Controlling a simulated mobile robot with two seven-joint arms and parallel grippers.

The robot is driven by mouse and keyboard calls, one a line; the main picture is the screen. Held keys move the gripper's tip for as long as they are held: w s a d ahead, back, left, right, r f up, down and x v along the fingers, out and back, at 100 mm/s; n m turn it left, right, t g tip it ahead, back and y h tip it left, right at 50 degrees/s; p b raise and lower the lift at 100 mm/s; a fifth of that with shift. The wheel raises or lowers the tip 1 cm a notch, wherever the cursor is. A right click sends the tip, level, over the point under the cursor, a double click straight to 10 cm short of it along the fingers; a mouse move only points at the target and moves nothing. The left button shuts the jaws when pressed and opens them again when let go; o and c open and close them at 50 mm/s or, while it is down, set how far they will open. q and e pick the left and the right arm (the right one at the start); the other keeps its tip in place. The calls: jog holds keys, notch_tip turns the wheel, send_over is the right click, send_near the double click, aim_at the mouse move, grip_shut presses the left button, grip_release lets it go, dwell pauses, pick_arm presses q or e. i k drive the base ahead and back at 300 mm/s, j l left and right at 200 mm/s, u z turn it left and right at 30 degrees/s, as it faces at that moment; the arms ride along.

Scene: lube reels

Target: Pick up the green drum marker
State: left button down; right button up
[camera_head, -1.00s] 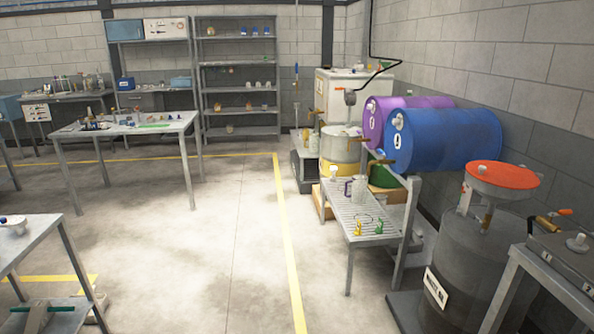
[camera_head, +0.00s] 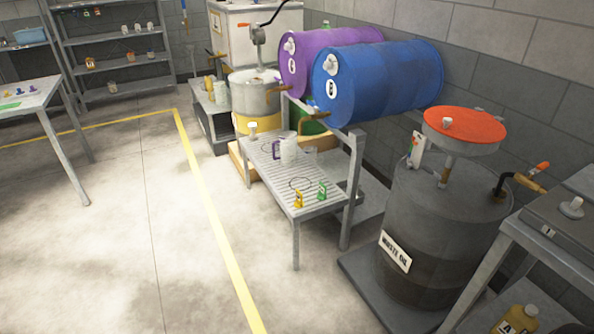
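A small green marker (camera_head: 322,190) stands near the front right corner of the slatted metal bench (camera_head: 276,188), below the blue drum. A similar yellow marker (camera_head: 298,199) stands just left of it. A purple marker (camera_head: 277,150) is farther back on the bench, partly behind a pale container. Neither of my grippers is in view.
A blue drum (camera_head: 385,82) and a purple drum (camera_head: 305,60) lie above the bench. A waste oil drum (camera_head: 440,220) with a red-topped funnel (camera_head: 464,125) stands to its right. Open floor (camera_head: 150,230) lies to the bench's left.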

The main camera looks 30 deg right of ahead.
aim_at(322, 196)
jog(key=i, duration=1.4)
jog(key=i+z, duration=0.4)
jog(key=i, duration=0.15)
jog(key=i+j+z, duration=0.1)
jog(key=i+z, duration=0.35)
jog(key=i, duration=0.1)
